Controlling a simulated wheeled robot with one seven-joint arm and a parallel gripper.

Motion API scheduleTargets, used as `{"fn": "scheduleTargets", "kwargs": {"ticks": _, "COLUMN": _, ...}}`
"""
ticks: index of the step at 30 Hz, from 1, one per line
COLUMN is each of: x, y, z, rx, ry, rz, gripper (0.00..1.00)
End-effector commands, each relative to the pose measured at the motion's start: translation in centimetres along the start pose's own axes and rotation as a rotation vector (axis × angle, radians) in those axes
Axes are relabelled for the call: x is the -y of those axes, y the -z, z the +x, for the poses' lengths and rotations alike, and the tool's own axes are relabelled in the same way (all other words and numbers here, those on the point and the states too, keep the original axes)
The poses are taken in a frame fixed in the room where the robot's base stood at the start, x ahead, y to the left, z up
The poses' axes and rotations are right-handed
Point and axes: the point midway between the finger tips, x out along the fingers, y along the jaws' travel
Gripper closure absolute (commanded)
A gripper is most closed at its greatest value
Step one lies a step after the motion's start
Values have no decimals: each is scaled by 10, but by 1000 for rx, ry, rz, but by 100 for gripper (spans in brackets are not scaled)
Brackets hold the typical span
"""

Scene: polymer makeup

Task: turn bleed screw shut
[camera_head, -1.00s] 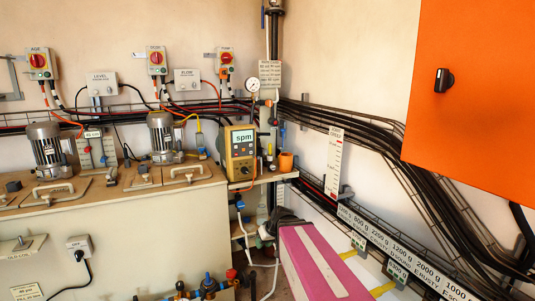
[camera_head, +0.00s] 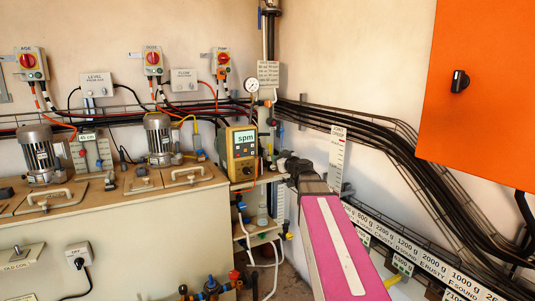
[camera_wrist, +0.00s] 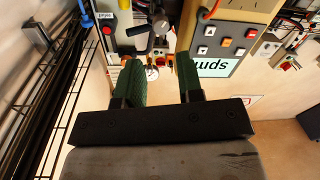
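The yellow dosing pump (camera_head: 241,153) with its "spm" display stands on a small shelf in the corner. It shows upside down at the top right of the wrist view (camera_wrist: 215,66), with several buttons. My gripper (camera_head: 287,160) is small and dark in the head view, just right of the pump. In the wrist view my gripper (camera_wrist: 160,70) has two green-padded fingers, apart and with nothing clearly held. Beyond and between the fingertips are small red and yellow fittings (camera_wrist: 161,61) and a black knob (camera_wrist: 159,26). I cannot tell which of these is the bleed screw.
A pressure gauge (camera_head: 251,85) on a vertical pipe is above the shelf. Black cable bundles (camera_head: 370,137) run along the right wall under an orange cabinet (camera_head: 480,90). A tank with motors (camera_head: 159,138) fills the left. Hoses and valves (camera_head: 210,287) are low down.

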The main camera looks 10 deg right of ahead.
Motion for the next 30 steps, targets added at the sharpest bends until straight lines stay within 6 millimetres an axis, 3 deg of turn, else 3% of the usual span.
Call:
{"fn": "scheduleTargets", "kwargs": {"ticks": 15, "x": -1, "y": -1, "z": 86, "rx": 1, "ry": 3, "rz": 1, "gripper": 66}}
{"fn": "scheduleTargets", "kwargs": {"ticks": 20, "x": 0, "y": 0, "z": 96, "rx": 1, "ry": 2, "rz": 1, "gripper": 66}}
{"fn": "scheduleTargets", "kwargs": {"ticks": 27, "x": 1, "y": 0, "z": 96, "rx": 1, "ry": 2, "rz": 1, "gripper": 66}}
{"fn": "scheduleTargets", "kwargs": {"ticks": 28, "x": 1, "y": 0, "z": 96, "rx": 1, "ry": 2, "rz": 1, "gripper": 69}}
{"fn": "scheduleTargets", "kwargs": {"ticks": 30, "x": 1, "y": 0, "z": 96, "rx": 1, "ry": 2, "rz": 1, "gripper": 92}}
